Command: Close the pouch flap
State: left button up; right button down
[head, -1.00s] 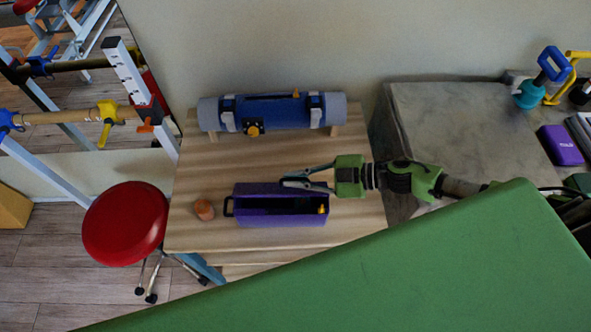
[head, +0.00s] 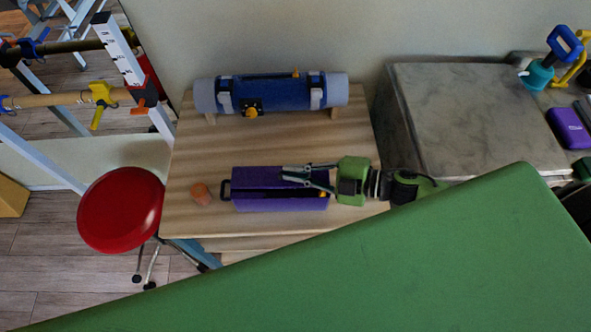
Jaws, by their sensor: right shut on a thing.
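The purple pouch (head: 280,205) is a long box-like case lying on the wooden table, with a dark handle loop at its left end. Its flap (head: 255,176) runs along the far side and is partly over the opening, and a narrow dark gap shows in front of it. My right gripper (head: 288,174) reaches in from the right and is shut on the flap right of its middle. Its fingers hide part of the flap. A small orange piece shows at the pouch's right end. My left gripper is out of view.
A blue and grey roll (head: 270,92) lies at the table's back. A red stool (head: 121,209) is at left. A green padded surface (head: 400,265) covers the front right.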

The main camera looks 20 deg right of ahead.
jog(key=c, duration=2.5)
grip_release()
jog(key=shift+s+d, duration=0.1)
jog(key=shift+v, duration=5.85)
